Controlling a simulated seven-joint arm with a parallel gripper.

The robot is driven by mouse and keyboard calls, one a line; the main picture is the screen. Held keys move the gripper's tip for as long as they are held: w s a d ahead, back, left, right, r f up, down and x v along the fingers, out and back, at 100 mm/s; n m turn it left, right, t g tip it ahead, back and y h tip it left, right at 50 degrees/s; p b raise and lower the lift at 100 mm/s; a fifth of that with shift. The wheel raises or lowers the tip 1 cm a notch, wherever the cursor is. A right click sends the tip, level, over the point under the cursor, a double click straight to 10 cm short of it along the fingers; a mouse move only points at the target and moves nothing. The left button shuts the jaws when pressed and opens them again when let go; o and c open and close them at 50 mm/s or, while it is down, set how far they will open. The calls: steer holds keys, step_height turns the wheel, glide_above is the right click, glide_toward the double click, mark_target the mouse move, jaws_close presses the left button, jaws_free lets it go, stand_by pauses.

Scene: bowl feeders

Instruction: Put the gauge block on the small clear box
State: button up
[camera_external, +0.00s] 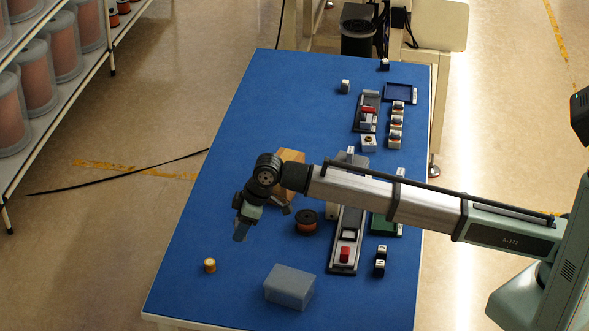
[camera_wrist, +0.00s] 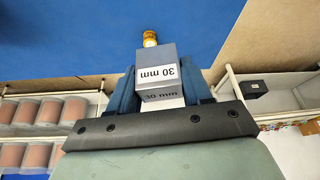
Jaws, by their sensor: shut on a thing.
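The gauge block (camera_wrist: 158,58) is a grey block with "30 mm" labels, seen in the wrist view between the blue fingers of my gripper (camera_wrist: 160,84). My gripper (camera_external: 241,229) is shut on it and hangs above the left part of the blue table in the external view. There the block cannot be told apart from the fingers. The small clear box (camera_external: 289,286) looks like a translucent grey-blue box at the table's near end. It lies to the right of and nearer than my gripper, apart from it. The box is not seen in the wrist view.
A small orange-and-white cylinder (camera_external: 210,265) stands left of the box. A dark-flanged copper spool (camera_external: 307,222) and a cardboard box (camera_external: 289,160) are near my arm. A tray with a red piece (camera_external: 345,254) is right of the clear box. The left table area is mostly bare.

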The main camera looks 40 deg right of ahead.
steer(key=s+r, duration=0.2)
steer(key=s, duration=0.8)
steer(key=m, duration=0.2)
glide_above(284, 279)
steer(key=s+d, duration=0.1)
steer(key=f, duration=0.1)
steer(key=shift+t+h, duration=0.3)
steer(key=shift+f, duration=4.85)
steer(key=o, duration=1.2)
steer(key=shift+f, duration=0.1)
steer(key=shift+c, duration=0.2)
steer(key=v, duration=1.2)
